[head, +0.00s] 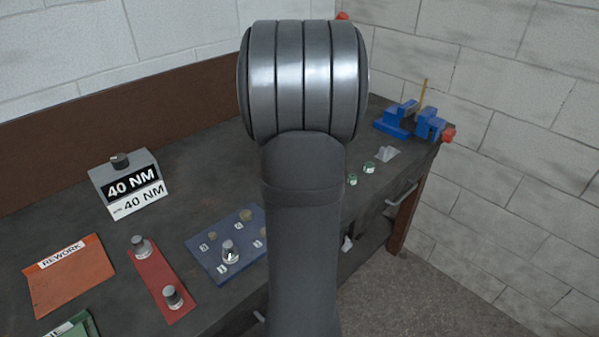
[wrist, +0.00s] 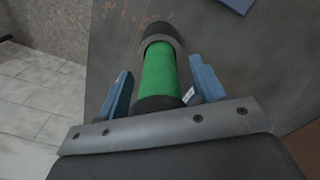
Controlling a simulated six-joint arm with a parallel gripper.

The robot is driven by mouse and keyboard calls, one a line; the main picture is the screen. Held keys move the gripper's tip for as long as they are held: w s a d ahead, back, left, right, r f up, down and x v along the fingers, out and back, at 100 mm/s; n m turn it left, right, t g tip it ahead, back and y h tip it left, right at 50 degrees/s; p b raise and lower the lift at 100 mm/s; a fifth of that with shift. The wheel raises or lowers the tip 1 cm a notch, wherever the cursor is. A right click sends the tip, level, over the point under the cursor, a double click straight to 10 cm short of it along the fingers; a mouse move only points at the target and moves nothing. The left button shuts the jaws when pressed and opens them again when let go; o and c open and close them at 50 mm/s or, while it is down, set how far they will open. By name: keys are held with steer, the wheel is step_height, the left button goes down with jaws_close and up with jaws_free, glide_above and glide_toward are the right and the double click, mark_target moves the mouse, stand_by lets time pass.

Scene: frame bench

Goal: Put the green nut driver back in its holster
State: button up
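The green nut driver (wrist: 160,72) shows in the wrist view, with a green handle, a dark grey collar at its far end and a black part at its near end. My gripper (wrist: 163,85) has its two blue fingers on either side of the handle. A narrow gap shows on both sides, so the fingers look open around it and not clamped. I cannot tell whether the driver lies on the bench or is above it. In the head view my arm hides the gripper and the driver. I cannot make out the holster in either view.
On the bench (head: 190,170) stand a 40 NM box (head: 128,187), an orange REWORK mat (head: 68,275), a red mat (head: 155,275) with two metal pieces, and a numbered blue board (head: 212,262). Green-topped pieces (head: 369,167) and a blue vise (head: 395,121) are at the right.

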step_height(320, 180, up, 12)
steer(key=shift+r, duration=0.15)
stand_by(0.4)
steer(key=shift+f, duration=4.4)
steer(key=shift+f, duration=0.1)
